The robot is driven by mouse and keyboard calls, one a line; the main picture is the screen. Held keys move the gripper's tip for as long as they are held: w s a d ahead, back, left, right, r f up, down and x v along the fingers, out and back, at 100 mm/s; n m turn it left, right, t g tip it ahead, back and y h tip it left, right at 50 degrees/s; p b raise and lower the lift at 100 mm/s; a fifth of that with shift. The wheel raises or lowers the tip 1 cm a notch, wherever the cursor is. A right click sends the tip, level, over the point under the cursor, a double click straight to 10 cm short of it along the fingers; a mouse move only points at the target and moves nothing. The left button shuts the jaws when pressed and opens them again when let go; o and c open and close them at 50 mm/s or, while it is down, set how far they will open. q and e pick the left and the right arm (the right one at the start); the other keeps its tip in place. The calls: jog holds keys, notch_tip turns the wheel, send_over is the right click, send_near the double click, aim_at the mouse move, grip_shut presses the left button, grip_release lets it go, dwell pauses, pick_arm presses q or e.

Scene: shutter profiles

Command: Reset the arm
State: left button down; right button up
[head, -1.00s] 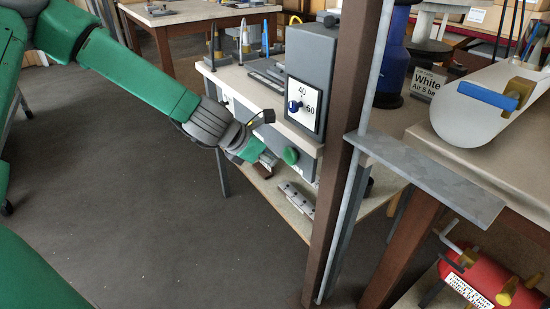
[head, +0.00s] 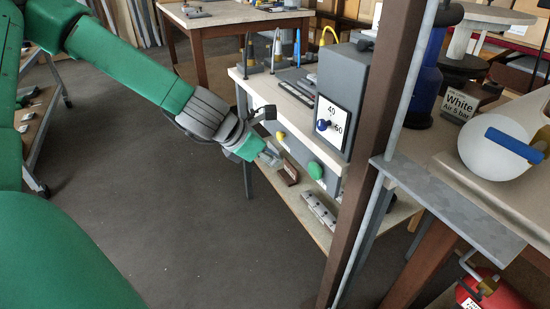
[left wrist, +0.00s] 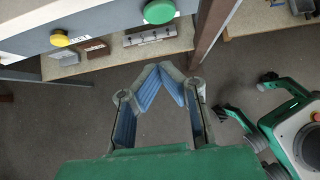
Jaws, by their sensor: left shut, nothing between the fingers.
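My left arm reaches in from the left in the head view. Its gripper (head: 272,157) is beside the front of a grey machine (head: 345,85), near a green round button (head: 315,170). In the left wrist view the two blue-padded fingers (left wrist: 162,72) meet at their tips and hold nothing. The green button (left wrist: 158,12) and a yellow button (left wrist: 60,38) are on the machine's front beyond the fingertips; the gripper looks apart from both. My right gripper does not show in either view.
A brown post (head: 372,140) stands right of the machine. A lower shelf (head: 300,222) holds a grey metal piece (head: 320,211) and a brown block. A metal plate (head: 450,200) juts from the right-hand bench. The floor (head: 190,230) below the arm is clear.

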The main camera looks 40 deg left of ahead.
pick_arm(q)
jog(key=shift+a, duration=0.2)
jog(key=shift+d, duration=0.15)
dwell(0.3)
jog(key=s+d+f+m+g+y, duration=0.1)
jog(key=s+d+f+m+g, duration=0.2)
jog(key=s+f+m, duration=0.8)
jog(key=s+d+f+m+g+y+p, duration=0.1)
jog(key=s+d+f+m+g, duration=0.3)
jog(key=s+f+m, duration=0.7)
jog(key=s+m+y, duration=0.1)
jog(key=s+m, duration=0.3)
jog(key=m, duration=0.6)
jog(key=shift+f, duration=0.4)
jog(key=shift+w, duration=0.1)
